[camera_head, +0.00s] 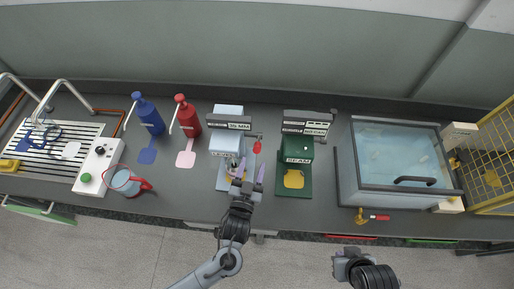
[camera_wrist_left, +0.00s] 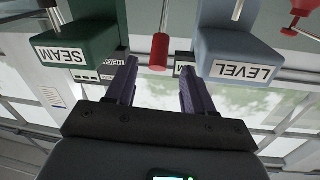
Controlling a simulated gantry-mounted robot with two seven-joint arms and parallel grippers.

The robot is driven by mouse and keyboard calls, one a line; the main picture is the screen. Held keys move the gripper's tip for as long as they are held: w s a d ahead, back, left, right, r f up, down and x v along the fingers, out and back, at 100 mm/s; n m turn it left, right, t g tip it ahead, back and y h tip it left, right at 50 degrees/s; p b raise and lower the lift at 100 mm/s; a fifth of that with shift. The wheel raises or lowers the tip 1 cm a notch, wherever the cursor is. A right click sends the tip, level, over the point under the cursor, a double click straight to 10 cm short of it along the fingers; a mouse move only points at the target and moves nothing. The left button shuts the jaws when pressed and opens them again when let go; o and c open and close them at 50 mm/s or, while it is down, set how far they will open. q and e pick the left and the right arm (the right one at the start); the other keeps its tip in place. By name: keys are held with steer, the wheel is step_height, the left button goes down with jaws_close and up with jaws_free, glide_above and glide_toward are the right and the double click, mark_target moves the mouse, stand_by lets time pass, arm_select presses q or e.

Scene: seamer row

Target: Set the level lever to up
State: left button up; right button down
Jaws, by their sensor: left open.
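The level lever has a red grip (camera_head: 257,147) on a thin rod, at the right side of the pale blue machine labelled LEVEL (camera_head: 226,146). In the left wrist view, which is upside down, the red grip (camera_wrist_left: 160,52) shows between the LEVEL block (camera_wrist_left: 240,55) and the green SEAM block (camera_wrist_left: 80,42). My left gripper (camera_head: 251,173) is open and empty, in front of the lever. In the left wrist view, its fingers (camera_wrist_left: 158,78) point toward the grip, which appears beyond the tips, not clasped. My right gripper (camera_head: 345,266) is low in the head view; its jaws are unclear.
The green SEAM machine (camera_head: 297,150) stands close to the right of the lever. Blue (camera_head: 149,117) and red (camera_head: 188,118) pump bottles stand left. A glass-lidded water bath (camera_head: 395,155) is farther right. A white control box (camera_head: 97,166) and drain rack are at left.

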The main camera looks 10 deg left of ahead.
mark_target(257, 148)
arm_select(q)
steer(key=w, duration=0.7)
steer(key=shift+w+d, duration=0.2)
steer(key=shift+d, duration=0.15)
jaws_close()
steer(key=shift+r, duration=0.1)
